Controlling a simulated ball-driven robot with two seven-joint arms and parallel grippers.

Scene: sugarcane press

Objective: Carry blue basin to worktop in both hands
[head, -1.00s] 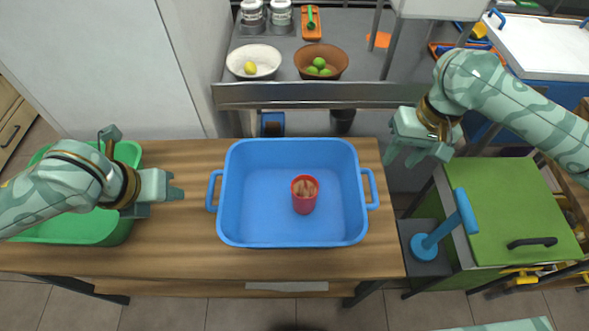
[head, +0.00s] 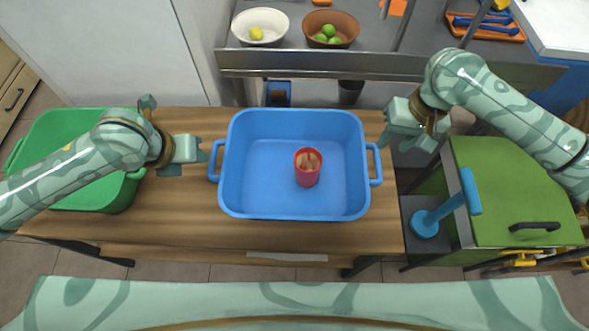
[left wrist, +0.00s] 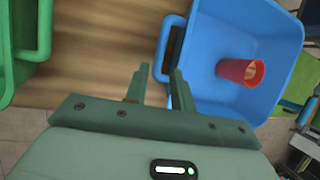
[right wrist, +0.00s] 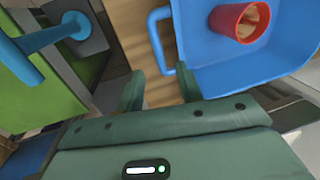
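The blue basin (head: 240,205) sits level on the wooden table (head: 180,225), with a red cup (head: 308,168) of tan pieces standing inside it. Its left handle (head: 214,161) and right handle (head: 376,165) are free. My left gripper (head: 202,156) is open just left of the left handle; in the left wrist view the handle (left wrist: 162,48) lies ahead of the spread fingers. My right gripper (head: 392,146) is open, above and right of the right handle; in the right wrist view that handle (right wrist: 154,42) lies just beyond the open fingers. Neither gripper visibly grips a handle.
A green basin (head: 97,190) stands on the table's left. Behind is a grey counter (head: 385,63) with a white bowl (head: 262,27) and a brown bowl (head: 331,28). A green-topped unit (head: 515,190) with a blue-handled lever (head: 470,190) stands to the right.

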